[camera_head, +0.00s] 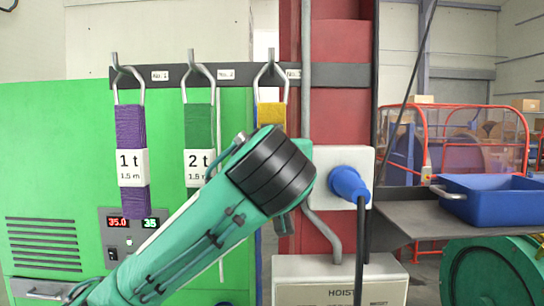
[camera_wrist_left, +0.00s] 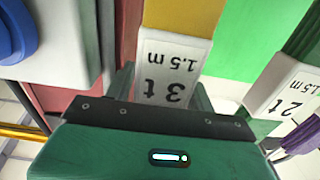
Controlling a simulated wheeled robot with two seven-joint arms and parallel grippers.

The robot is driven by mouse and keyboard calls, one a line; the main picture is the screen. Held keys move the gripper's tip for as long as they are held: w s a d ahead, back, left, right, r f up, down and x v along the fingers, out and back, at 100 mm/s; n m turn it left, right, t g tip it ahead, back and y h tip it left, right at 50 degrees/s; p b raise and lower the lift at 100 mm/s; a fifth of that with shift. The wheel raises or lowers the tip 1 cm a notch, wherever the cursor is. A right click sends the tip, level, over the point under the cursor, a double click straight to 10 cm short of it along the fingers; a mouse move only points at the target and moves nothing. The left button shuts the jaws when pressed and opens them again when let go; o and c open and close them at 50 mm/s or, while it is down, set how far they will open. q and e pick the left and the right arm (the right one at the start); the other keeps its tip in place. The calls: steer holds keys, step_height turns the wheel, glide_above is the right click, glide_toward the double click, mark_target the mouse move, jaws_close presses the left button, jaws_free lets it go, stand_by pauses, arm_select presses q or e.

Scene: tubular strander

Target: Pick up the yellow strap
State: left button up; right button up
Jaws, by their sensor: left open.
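The yellow strap (camera_head: 271,112) hangs from the third hook (camera_head: 270,65) of a dark wall rail. Its lower part is hidden behind my left arm in the head view. In the left wrist view the yellow strap (camera_wrist_left: 182,16) appears upside down, with a white label (camera_wrist_left: 172,72) reading 3 t, 1.5 m. My left gripper (camera_wrist_left: 164,88) is open, its fingers on either side of the label. The label's lower part is hidden by the gripper body, and I cannot tell whether the fingers touch it. My right gripper is not in view.
A purple 1 t strap (camera_head: 132,160) and a green 2 t strap (camera_head: 198,145) hang to the left on the rail (camera_head: 160,76). A blue plug (camera_head: 348,184) with a black cable sits close right of my left wrist. A blue bin (camera_head: 497,202) stands on a shelf further right.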

arm_select(q)
steer(key=c, duration=1)
steer(key=shift+r, duration=0.1)
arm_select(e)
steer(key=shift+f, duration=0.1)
